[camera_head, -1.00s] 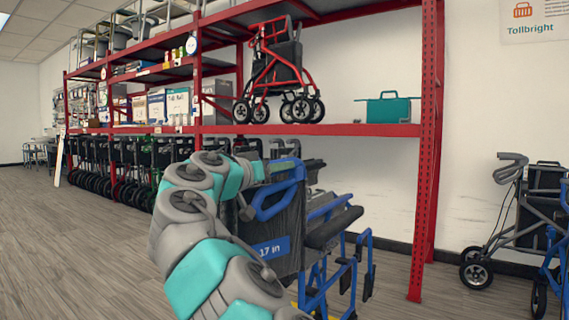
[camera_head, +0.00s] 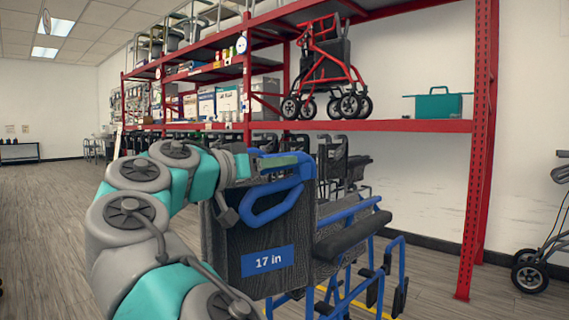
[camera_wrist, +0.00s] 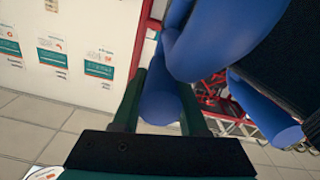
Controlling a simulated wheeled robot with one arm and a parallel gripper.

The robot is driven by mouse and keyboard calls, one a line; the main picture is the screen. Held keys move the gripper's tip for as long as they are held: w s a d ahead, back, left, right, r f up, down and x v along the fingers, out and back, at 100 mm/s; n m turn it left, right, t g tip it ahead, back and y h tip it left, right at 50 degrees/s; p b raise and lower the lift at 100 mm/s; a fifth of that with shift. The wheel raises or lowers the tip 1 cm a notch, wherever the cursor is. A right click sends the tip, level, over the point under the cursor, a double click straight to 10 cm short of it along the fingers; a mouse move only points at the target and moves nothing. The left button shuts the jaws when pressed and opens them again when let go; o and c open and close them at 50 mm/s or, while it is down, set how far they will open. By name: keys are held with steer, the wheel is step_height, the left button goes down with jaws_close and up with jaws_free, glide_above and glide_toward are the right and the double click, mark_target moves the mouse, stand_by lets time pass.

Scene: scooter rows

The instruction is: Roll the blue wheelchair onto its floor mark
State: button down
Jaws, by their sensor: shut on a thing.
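The blue wheelchair (camera_head: 228,240) stands in front of the red rack, its dark backrest with a "17 in" label facing me. My gripper (camera_head: 282,162) is at the top of the backrest, shut on a blue tube of the wheelchair. In the wrist view, the green fingers of my gripper (camera_wrist: 162,84) sit on either side of this blue tube (camera_wrist: 160,104). A yellow floor line (camera_head: 352,302) shows beneath and beyond the wheelchair. The frame hides part of it, and the wheels are mostly out of view.
The red rack (camera_head: 480,150) stands behind, its near post to the right of the wheelchair. A red walker (camera_head: 325,70) and a teal box (camera_head: 438,104) are on its shelf. Another walker (camera_head: 530,272) is at the right edge. The floor at left is open.

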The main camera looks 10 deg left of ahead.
steer(key=shift+a, duration=0.1)
steer(key=shift+c, duration=2.2)
jaws_free()
steer(key=shift+s, duration=0.15)
steer(key=shift+p+v, duration=0.55)
steer(key=shift+v, duration=3.25)
